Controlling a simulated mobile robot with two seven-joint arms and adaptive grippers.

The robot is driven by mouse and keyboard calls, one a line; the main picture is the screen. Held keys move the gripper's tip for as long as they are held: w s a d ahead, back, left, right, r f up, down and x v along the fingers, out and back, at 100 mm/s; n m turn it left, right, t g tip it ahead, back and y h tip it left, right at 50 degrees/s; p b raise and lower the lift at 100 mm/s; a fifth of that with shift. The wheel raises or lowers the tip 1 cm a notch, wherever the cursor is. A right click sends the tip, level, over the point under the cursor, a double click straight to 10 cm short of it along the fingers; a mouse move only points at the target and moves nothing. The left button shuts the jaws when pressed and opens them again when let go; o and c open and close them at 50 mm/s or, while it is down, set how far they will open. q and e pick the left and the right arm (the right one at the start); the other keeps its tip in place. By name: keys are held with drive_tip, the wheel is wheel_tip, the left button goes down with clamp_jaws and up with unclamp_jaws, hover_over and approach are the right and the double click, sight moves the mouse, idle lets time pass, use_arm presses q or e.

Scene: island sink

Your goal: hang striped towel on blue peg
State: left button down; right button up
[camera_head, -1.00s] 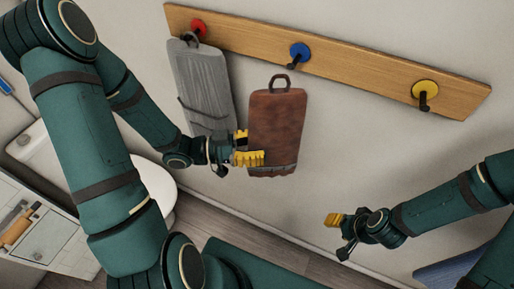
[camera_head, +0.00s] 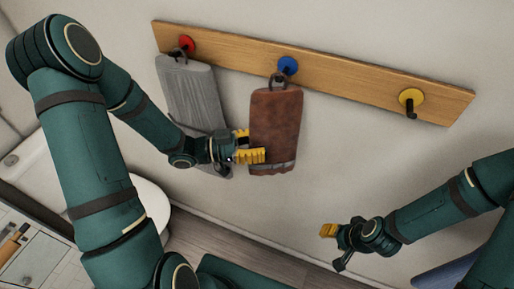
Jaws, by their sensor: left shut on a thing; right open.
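A reddish-brown towel (camera_head: 275,125) with a grey stripe near its lower end hangs upright below the blue peg (camera_head: 287,66). Its dark loop (camera_head: 271,83) overlaps the peg's hook in the picture; I cannot tell whether it is around the hook or in front of it. My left gripper (camera_head: 248,145) is shut on the towel's lower left edge, with one yellow finger across its front. My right gripper (camera_head: 336,233) is open and empty, low at the right, well away from the towel.
A wooden rail (camera_head: 345,77) on the wall carries the pegs. A grey towel (camera_head: 193,95) hangs at the red peg (camera_head: 186,44), close behind my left gripper. The yellow peg (camera_head: 411,99) is bare. The wall right of the brown towel is clear.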

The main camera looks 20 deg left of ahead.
use_arm(q)
drive_tip(key=shift+w+f, duration=0.15)
drive_tip(key=shift+w, duration=0.6)
drive_tip(key=shift+w+f+b, duration=0.4)
drive_tip(key=shift+w+b, duration=0.05)
drive_tip(key=shift+w, duration=0.1)
drive_tip(key=c, duration=0.6)
unclamp_jaws()
drive_tip(key=v, duration=1.2)
